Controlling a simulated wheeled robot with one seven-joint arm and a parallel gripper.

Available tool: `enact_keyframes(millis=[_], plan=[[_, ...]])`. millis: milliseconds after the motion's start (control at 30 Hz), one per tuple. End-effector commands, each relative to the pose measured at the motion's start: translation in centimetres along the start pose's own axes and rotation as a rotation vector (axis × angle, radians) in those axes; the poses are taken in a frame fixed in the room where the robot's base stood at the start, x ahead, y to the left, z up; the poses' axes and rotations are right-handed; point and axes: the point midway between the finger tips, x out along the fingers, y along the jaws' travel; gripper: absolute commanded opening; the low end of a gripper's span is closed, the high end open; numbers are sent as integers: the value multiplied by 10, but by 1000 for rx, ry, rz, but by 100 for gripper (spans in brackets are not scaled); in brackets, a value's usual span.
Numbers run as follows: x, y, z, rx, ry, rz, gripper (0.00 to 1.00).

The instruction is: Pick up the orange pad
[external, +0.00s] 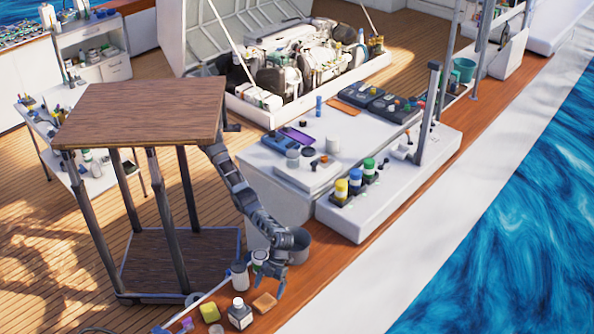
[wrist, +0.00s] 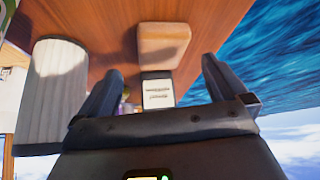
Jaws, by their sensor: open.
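In the wrist view the pad (wrist: 163,45) is a tan-orange block at top centre, beyond my fingertips. My gripper (external: 273,285) is just above and beside the pad in the external view. In the wrist view my gripper (wrist: 158,85) is open, its two dark fingers apart with no object held between them. A white label of a bottle (wrist: 157,90) shows between and beyond the fingers.
White-topped canisters (external: 240,275) and a grey bucket (external: 298,246) are behind. A white ribbed cylinder (wrist: 55,90) is left in the wrist view. Deck right of the pad is clear, with water beyond.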

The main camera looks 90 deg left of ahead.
Motion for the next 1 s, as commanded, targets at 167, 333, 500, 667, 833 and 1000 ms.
enact_keyframes(millis=[167, 333, 500, 667, 833, 1000], plan=[[24, 0, -1, 0, -1, 0, 100], [43, -1, -2, 0, 0, -2, 100], [50, -1, -2, 0, 0, -3, 100], [50, -1, -3, 1, 0, -3, 100], [50, -1, -3, 0, 0, -3, 89], [49, -1, -3, 0, 0, -3, 73]])
